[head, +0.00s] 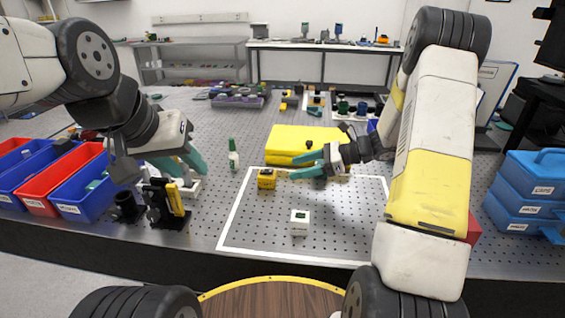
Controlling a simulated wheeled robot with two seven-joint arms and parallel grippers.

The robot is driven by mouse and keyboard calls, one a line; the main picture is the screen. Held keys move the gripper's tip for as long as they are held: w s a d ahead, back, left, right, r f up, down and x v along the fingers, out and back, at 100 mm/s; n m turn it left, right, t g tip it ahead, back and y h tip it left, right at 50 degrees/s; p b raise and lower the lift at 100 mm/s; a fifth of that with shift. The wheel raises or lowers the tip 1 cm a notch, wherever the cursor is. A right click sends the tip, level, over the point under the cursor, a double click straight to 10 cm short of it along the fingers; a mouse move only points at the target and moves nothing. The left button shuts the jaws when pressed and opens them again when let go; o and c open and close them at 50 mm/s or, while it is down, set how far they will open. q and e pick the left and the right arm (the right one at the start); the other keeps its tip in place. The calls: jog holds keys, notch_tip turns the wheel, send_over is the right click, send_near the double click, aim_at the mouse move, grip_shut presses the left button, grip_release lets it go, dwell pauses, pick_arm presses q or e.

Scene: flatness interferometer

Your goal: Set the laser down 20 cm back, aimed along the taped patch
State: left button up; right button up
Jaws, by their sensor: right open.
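A white-taped outline (232,216) marks a rectangular patch on the grey perforated tabletop. A small yellow block with a dark face (267,179) stands inside its far left part; it may be the laser, but I cannot be sure. A small white cube with a green-and-dark mark (299,222) stands near the middle of the patch. My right gripper (293,167) is open and empty, its teal fingers pointing left, just right of the yellow block and apart from it. My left gripper (188,165) hangs left of the patch, beside a white-based item; its fingers partly hide one another.
A yellow case (300,140) lies behind the patch. Black fixtures with a yellow part (175,200) stand at the front left. Red and blue bins (80,190) line the left; blue boxes (530,185) stack at right. The front patch is mostly clear.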

jog(key=shift+d+r, duration=0.25)
jog(key=shift+d, duration=0.05)
jog(key=s+d+r+n+t+h, duration=0.1)
jog(key=s+d+r+n+h, duration=0.1)
jog(key=s+r+n+h, duration=0.3)
jog(key=s+d+r+n+t+h, duration=0.1)
jog(key=s+r+n+h, duration=0.5)
jog(key=s+r+n, duration=0.7)
jog(key=s+n+t, duration=0.1)
jog(key=s+n, duration=0.1)
jog(key=s, duration=0.5)
jog(key=shift+d+n+t, duration=0.3)
jog(key=shift+d+n, duration=0.05)
jog(key=shift+n, duration=0.05)
